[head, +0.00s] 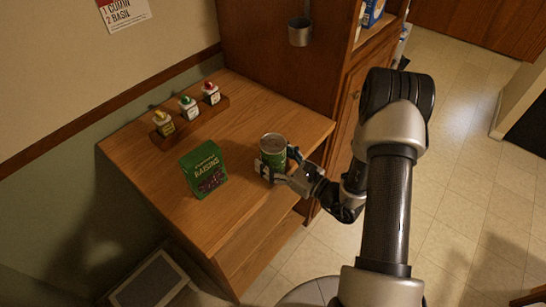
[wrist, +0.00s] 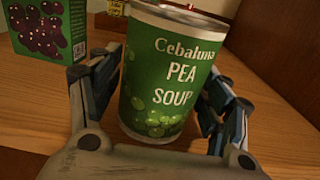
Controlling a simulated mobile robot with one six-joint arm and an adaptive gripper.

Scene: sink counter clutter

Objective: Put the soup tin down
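The soup tin is a green can with a pale metal rim, labelled "Cebaluna PEA SOUP". In the head view the soup tin (head: 273,146) is upright at the right part of the wooden counter (head: 235,225). My gripper (head: 272,170) reaches in from the right, with its fingers around the lower part of the tin. In the wrist view the tin (wrist: 168,75) fills the middle, with a finger against each side, so my gripper (wrist: 165,105) is shut on it.
A green raisins box (head: 204,169) stands left of the tin. A wooden rack (head: 190,122) with several small capped bottles is at the back left. A metal cup (head: 299,32) hangs on the cabinet side. The counter's front left is clear.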

